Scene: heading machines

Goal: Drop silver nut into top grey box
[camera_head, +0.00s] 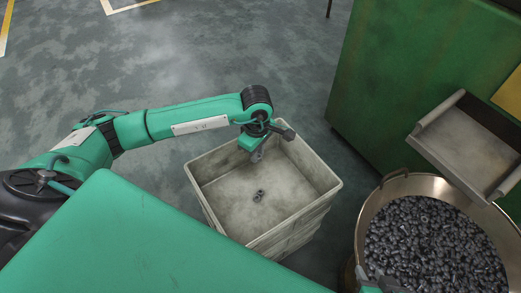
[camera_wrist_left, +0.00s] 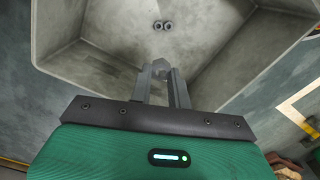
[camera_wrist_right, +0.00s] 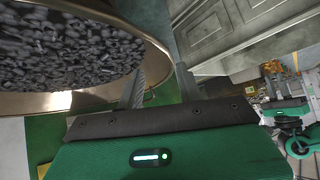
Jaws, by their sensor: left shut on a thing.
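The top grey box (camera_head: 194,178) stands open on the floor in the middle of the head view, on what looks like a stack. Its wall also shows in the left wrist view (camera_wrist_left: 85,62). Two small nuts (camera_head: 259,195) lie on its bottom; they show in the left wrist view too (camera_wrist_left: 163,25). My left gripper (camera_head: 257,156) is over the box, pointing down, shut on a silver nut (camera_wrist_left: 160,65), which the fingertips mostly hide. My right gripper (camera_wrist_right: 158,80) is open and empty beside the round bin; only a bit of it shows at the head view's bottom edge.
A round metal bin (camera_head: 366,215) full of dark nuts stands at the right. A tray-like chute (camera_head: 470,150) of the green machine (camera_head: 400,75) hangs above its back edge. The floor (camera_head: 200,60) behind the box is clear.

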